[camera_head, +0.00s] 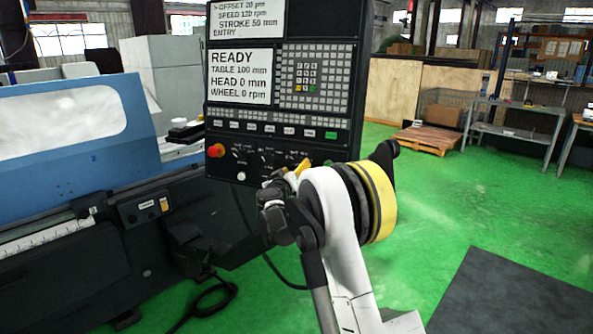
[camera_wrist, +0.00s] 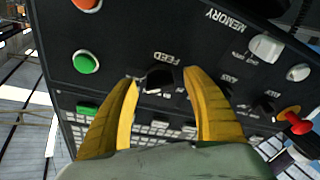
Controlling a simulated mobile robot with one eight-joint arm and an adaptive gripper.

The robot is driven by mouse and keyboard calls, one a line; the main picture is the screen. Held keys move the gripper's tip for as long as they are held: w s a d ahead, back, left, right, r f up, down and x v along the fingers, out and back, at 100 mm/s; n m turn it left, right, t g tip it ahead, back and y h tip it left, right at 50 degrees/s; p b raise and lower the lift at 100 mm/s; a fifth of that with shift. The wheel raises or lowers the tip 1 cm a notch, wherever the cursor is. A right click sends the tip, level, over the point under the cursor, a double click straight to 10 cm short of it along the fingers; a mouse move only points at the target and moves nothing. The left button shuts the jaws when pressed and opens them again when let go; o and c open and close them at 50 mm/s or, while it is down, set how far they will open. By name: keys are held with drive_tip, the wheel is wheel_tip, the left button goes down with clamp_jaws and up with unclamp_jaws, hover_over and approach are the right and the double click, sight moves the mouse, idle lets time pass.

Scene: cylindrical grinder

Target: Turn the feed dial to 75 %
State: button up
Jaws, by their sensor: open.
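The feed dial (camera_wrist: 160,80) is a small black knob under the label FEED in the upside-down wrist view. My gripper (camera_wrist: 162,80) is open, with one yellow finger on each side of the dial and a visible gap to each. I cannot tell how far its tips are from the panel. In the head view my gripper (camera_head: 296,170) is at the lower part of the control panel (camera_head: 281,125), and my arm hides the feed dial there. The dial's pointer and scale are too small and dark to read.

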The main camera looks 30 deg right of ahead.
drive_tip(key=shift+x, duration=0.8)
drive_tip(key=c, duration=1.2)
drive_tip(key=shift+o, duration=0.2)
drive_tip(key=shift+n, duration=0.3)
drive_tip(key=n+y+p, duration=0.1)
drive_tip(key=n, duration=0.2)
drive_tip(key=shift+r+n, duration=0.15)
drive_tip(key=shift+n, duration=0.25)
drive_tip(key=shift+n+y+p, duration=0.4)
drive_tip(key=shift+n+p, duration=0.1)
drive_tip(key=shift+n, duration=1.5)
